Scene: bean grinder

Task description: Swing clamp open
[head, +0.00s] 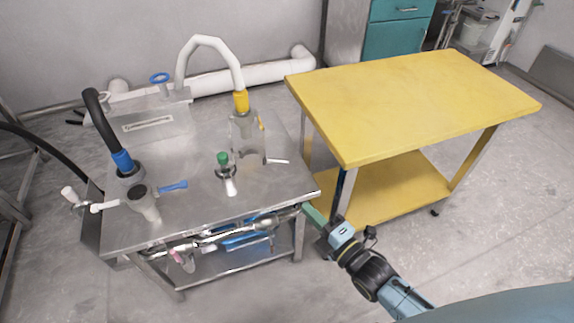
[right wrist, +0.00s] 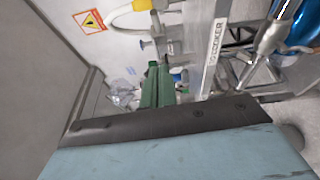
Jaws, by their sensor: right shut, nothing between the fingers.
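My right gripper (head: 313,216) is at the front right corner of the steel machine table (head: 190,215), beside the end of the metal pipework (head: 235,232) under the front edge. Its green fingers are shut and empty; they show in the right wrist view (right wrist: 157,86), pointing toward metal fittings. I cannot tell in the head view whether they touch the table or pipework. No clamp can be made out for certain; it may be among the small fittings on this pipework. My left gripper is not in view.
A yellow table (head: 410,95) stands right of the machine, close behind my right gripper. The machine top bears a clear vessel (head: 246,140), a green-knobbed valve (head: 223,160) and a blue handle (head: 173,186). The floor (head: 480,225) at the right is clear.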

